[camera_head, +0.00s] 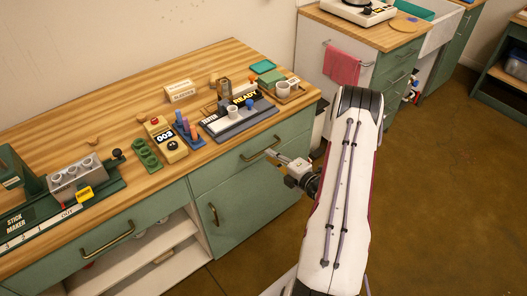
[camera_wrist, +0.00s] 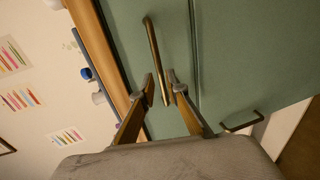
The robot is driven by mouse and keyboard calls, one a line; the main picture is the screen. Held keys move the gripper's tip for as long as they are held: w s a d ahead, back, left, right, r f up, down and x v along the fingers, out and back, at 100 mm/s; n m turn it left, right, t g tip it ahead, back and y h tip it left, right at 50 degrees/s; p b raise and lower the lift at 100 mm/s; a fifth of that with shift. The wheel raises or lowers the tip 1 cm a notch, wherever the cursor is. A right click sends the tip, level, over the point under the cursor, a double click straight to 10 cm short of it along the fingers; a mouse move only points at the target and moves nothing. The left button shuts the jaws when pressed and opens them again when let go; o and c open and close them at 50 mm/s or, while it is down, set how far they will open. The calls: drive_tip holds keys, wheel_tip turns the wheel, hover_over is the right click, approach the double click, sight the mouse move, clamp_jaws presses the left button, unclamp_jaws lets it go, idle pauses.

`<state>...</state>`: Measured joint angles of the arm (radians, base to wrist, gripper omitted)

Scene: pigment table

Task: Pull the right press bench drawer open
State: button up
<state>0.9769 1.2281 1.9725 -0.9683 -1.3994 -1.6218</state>
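The right press bench drawer (camera_head: 245,157) is a green front under the wooden worktop; it looks closed, flush with the bench. Its brass bar handle (camera_head: 260,149) shows in the head view, and again in the wrist view (camera_wrist: 155,50), running between my fingertips. In the wrist view my gripper (camera_wrist: 161,82) is open, with one finger on each side of the bar. I cannot tell whether either finger touches it.
A green cupboard door (camera_head: 240,205) with its own handle (camera_head: 213,214) is below the drawer. The left drawer handle (camera_head: 107,238) is farther left. The worktop (camera_head: 120,95) carries a stick maker, pigment tools and cups. Open floor (camera_head: 430,190) lies to the right.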

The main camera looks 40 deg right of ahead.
sight(263, 151)
drive_tip(key=shift+x, duration=2.6)
clamp_jaws()
drive_tip(key=shift+s, duration=0.15)
drive_tip(key=f+v, duration=0.3)
drive_tip(key=v, duration=1)
drive_tip(key=s+f+v, duration=0.1)
drive_tip(key=f+v, duration=0.1)
drive_tip(key=v, duration=1.2)
drive_tip(key=shift+s+f, duration=0.25)
drive_tip(key=shift+s, duration=0.15)
unclamp_jaws()
